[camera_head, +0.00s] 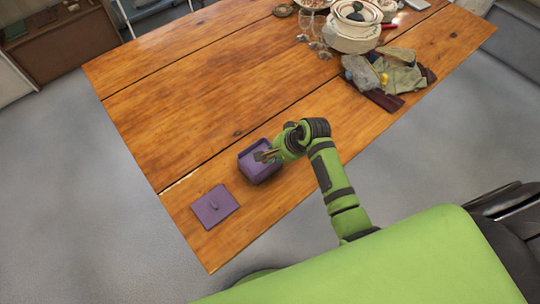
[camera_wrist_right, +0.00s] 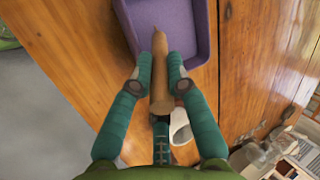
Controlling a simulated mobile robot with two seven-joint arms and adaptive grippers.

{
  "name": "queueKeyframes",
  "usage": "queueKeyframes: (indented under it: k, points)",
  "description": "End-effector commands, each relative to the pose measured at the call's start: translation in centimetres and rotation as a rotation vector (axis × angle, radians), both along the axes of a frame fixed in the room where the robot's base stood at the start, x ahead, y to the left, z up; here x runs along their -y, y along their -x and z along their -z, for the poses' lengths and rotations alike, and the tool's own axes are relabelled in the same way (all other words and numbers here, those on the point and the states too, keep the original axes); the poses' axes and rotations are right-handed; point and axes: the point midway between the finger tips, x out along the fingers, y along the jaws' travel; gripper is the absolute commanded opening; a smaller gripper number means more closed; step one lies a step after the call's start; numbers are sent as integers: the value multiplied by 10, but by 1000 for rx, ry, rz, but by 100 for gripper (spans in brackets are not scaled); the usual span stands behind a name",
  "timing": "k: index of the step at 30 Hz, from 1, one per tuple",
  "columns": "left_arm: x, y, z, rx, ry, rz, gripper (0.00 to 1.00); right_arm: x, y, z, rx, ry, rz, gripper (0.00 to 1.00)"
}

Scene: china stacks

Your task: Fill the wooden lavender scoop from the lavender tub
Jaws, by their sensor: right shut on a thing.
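The purple lavender tub (camera_head: 262,177) stands open near the table's front edge. Its wall also shows at the top of the right wrist view (camera_wrist_right: 211,40). My right gripper (camera_head: 272,154) is over the tub's right side. In the right wrist view my right gripper (camera_wrist_right: 160,70) is shut on the wooden scoop (camera_wrist_right: 159,92), which lies between the two fingers. One narrow end of the scoop points over the tub. I cannot tell whether the scoop holds any lavender, nor how full the tub is. My left gripper is not in view.
A cloth bundle (camera_head: 397,75), glasses (camera_head: 308,28) and stacked bowls (camera_head: 352,38) stand farther back right. The table's left and middle are clear. A white curved object (camera_wrist_right: 180,127) shows below the gripper.

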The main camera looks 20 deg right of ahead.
Motion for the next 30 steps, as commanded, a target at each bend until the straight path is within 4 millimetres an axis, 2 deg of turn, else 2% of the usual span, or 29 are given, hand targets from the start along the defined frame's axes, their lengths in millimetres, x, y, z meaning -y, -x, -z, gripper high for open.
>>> queueKeyframes:
  k: [18, 24, 30]
  points:
    - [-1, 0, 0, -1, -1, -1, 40, 0, 0, 0, 2, -2, 0, 0]
    - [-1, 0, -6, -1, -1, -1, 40, 8, 10, -3, 65, -57, 3, 0]
    - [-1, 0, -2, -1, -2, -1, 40, 17, 19, -3, 153, -132, 2, 0]
